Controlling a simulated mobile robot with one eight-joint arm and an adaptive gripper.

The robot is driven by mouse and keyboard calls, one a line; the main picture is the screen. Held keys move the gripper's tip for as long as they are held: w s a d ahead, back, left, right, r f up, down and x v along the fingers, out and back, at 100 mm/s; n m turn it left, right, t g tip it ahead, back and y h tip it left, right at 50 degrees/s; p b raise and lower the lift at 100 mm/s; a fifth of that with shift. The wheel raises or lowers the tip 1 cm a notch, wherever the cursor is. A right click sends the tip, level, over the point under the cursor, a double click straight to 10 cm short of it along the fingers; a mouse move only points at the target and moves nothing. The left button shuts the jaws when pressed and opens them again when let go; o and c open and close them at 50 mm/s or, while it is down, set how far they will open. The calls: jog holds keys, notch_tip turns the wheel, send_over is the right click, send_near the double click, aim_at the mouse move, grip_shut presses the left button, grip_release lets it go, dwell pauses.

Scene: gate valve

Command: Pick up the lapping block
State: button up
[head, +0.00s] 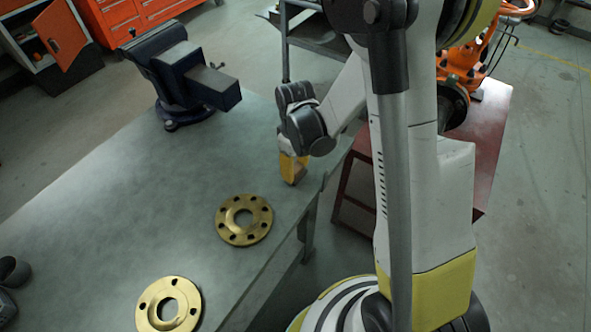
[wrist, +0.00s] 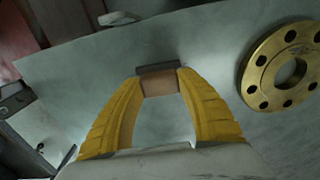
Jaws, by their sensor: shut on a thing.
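The lapping block (wrist: 158,82) is a small block with a brown face and a dark grey edge strip, in the wrist view. It sits between the fingertips of my gripper (wrist: 160,90), whose two yellow fingers are shut on it. In the head view my gripper (head: 293,168) points down over the right edge of the grey workbench (head: 130,205). The block is mostly hidden there by the fingers. I cannot tell whether the block touches the bench top.
A brass flange (head: 244,219) lies near my gripper, and it shows in the wrist view (wrist: 284,66). Another brass flange (head: 168,305) lies nearer the front. A blue vise (head: 185,75) stands at the back. A red table (head: 490,135) is to the right. The bench middle is clear.

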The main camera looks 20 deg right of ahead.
aim_at(295, 168)
notch_tip(295, 168, up, 4)
jog(key=shift+r+p, duration=0.15)
jog(key=shift+p, duration=0.95)
jog(key=s+d+r+p, duration=0.3)
jog(key=d+r, duration=0.3)
jog(key=d, duration=0.4)
jog(key=shift+s+d+r, duration=0.35)
jog(key=shift+s+d, duration=0.05)
jog(key=shift+s, duration=0.3)
jog(key=o, duration=0.7)
jog(key=c, duration=0.3)
